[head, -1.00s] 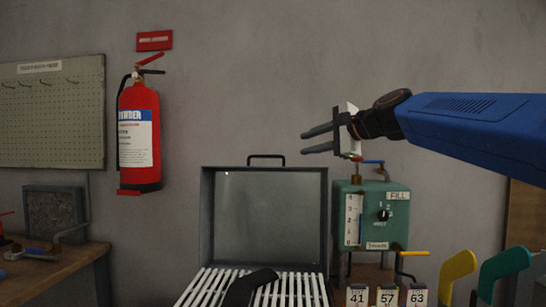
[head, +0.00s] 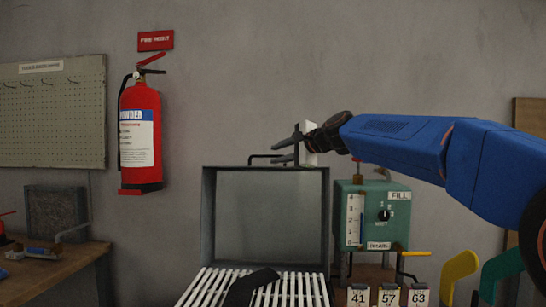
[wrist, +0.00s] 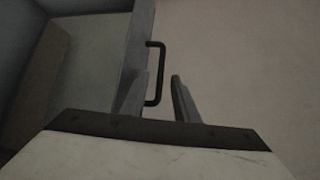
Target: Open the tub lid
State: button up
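The tub lid (head: 266,215) is a grey panel standing upright at the back of the tub, its inner face towards the head camera. A dark handle (head: 262,157) sits on its top edge. It also shows in the wrist view (wrist: 162,72). My gripper (head: 282,150) is at the right part of this handle, by the lid's top edge. In the wrist view its fingers (wrist: 160,85) are apart, with the handle bar between or just beyond the tips. Whether they touch it is unclear. The tub's white slats (head: 212,287) lie below, with a dark sock-like piece (head: 248,287) on them.
A green control box (head: 372,230) stands right of the lid, under my arm. Number tags 41, 57 and 63 (head: 388,296) and yellow and green forms (head: 459,272) are at lower right. A fire extinguisher (head: 140,130) hangs on the left wall. A workbench (head: 60,265) is at left.

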aim_at(269, 156)
jog(key=shift+x, duration=1.5)
